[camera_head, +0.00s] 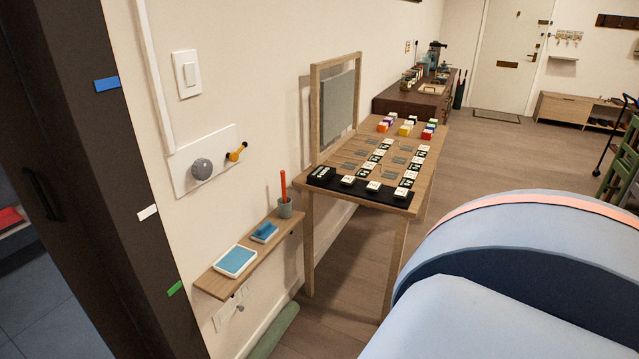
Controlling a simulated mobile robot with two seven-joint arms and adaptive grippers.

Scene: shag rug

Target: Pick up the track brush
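A small wooden wall shelf (213,281) is at the lower left of the head view. On it, an orange-red upright stick (283,186) stands in a grey-green cup (285,209) at the far end. A small blue object (265,230) lies on a light base in the middle of the shelf. A flat blue pad in a white frame (235,261) lies nearer. I cannot tell for certain which of these is the track brush; the stick in the cup could be its handle, with any lower end hidden inside. Neither of my grippers is in view.
A wooden table (349,219) with a black tray and several small blocks stands right of the shelf. A wall plate (206,176) with a grey knob and yellow lever is above the shelf. A green roll (274,331) lies on the floor. The floor beyond the table is clear.

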